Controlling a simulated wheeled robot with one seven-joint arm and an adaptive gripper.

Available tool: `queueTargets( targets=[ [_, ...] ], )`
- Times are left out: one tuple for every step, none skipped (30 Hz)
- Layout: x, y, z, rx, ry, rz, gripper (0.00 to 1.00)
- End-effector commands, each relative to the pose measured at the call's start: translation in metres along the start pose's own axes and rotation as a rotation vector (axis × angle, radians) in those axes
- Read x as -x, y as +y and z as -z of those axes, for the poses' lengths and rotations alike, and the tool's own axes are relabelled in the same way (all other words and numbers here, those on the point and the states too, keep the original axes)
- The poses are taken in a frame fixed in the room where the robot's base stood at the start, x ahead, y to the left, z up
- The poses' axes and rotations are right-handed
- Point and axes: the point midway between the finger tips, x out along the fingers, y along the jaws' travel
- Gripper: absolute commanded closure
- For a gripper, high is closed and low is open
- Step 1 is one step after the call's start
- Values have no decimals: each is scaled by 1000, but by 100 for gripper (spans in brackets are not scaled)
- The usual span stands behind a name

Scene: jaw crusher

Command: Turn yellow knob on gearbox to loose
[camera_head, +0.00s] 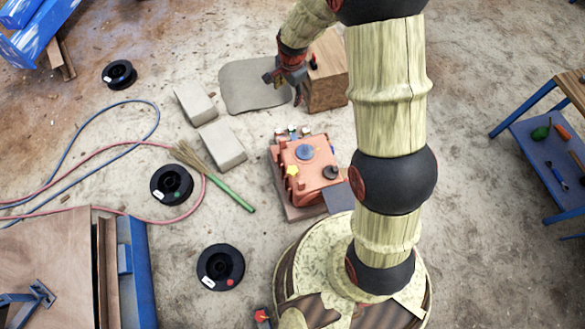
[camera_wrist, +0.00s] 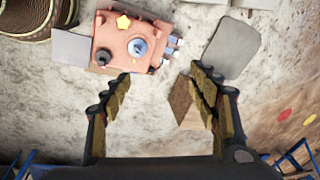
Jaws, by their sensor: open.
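The gearbox (camera_head: 296,176) is an orange-red box on the floor in front of my base, with a blue round cap and a dark knob on top. My gripper (camera_head: 284,84) is beyond the gearbox, above the wooden block, apart from the knob. In the wrist view my gripper (camera_wrist: 160,85) is open and empty, its two fingers wide apart.
A wooden block (camera_head: 327,80) and a grey mat (camera_head: 247,86) lie behind the gearbox. Two pale blocks (camera_head: 222,145), a green-handled brush (camera_head: 231,193), black spools (camera_head: 171,184) and hoses lie to the left. A blue-framed table (camera_head: 548,145) stands at right.

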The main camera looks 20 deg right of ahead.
Motion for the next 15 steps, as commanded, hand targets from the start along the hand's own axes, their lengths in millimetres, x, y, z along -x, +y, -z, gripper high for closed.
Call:
queueTargets(
  targets=[
    [-22,0,0,-40,-6,-16,40],
    [-33,-1,0,-67,-8,-23,40],
    [-48,-1,0,-102,-10,-30,40],
    [-60,-1,0,-128,-11,-36,40],
    [-72,0,-1,-154,-13,-43,40],
    [-88,0,-1,-190,-14,-50,40],
    [-100,2,-2,-216,-15,-57,40],
    [-112,3,-3,-242,-16,-64,40],
    [-128,5,-4,-277,-16,-71,40],
    [-140,8,-5,-303,-17,-79,40],
    [-152,10,-6,-329,-17,-84,40],
    [-169,14,-8,-364,-17,-93,40],
    [-181,18,-9,-390,-17,-100,40],
    [-193,20,-10,-417,-17,-105,40],
    [-209,26,-13,-451,-16,-115,40]
  ],
)
